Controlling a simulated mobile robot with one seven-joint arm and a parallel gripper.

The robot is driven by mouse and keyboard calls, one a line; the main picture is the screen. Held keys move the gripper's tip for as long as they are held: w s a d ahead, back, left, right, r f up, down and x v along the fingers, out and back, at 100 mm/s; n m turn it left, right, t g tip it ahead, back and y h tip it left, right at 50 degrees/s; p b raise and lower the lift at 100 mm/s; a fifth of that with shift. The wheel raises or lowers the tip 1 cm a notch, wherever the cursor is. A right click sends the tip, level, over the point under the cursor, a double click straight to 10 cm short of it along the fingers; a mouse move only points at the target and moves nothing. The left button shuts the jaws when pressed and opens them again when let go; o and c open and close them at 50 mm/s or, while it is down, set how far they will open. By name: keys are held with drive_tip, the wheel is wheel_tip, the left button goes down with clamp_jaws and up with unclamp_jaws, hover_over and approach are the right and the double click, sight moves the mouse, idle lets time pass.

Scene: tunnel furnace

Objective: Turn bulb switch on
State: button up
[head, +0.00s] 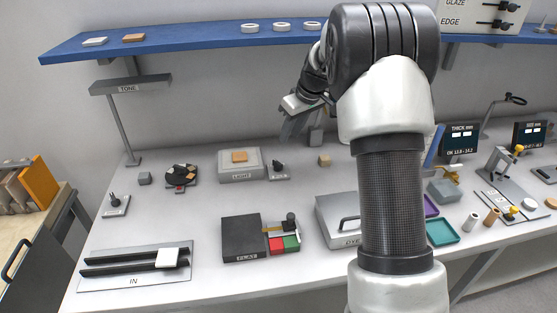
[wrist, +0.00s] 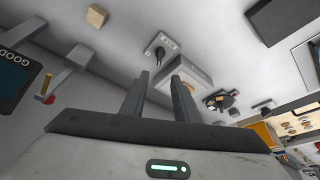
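A small switch with a black lever on a grey plate (head: 279,170) stands just right of the box marked LIGHT (head: 239,172); its own label is too small to read. The switch also shows in the wrist view (wrist: 160,50), beyond my fingertips, with the light box (wrist: 195,68) beside it. A tan tile (head: 239,157) lies on the light box. My gripper (head: 287,132) hangs above the back of the bench, above the switch in the picture. In the wrist view my gripper's two fingers (wrist: 160,80) stand apart with nothing between them.
A small tan block (head: 324,160) is right of the switch. A dark round device (head: 181,175) is left of the light box. The FLAT block (head: 245,238) stands in front. A blue shelf (head: 200,41) runs above. Another lever switch (head: 115,206) is at far left.

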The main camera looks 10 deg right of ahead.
sight(278, 162)
drive_tip(key=x, duration=1.5)
drive_tip(key=shift+s, duration=0.1)
clamp_jaws()
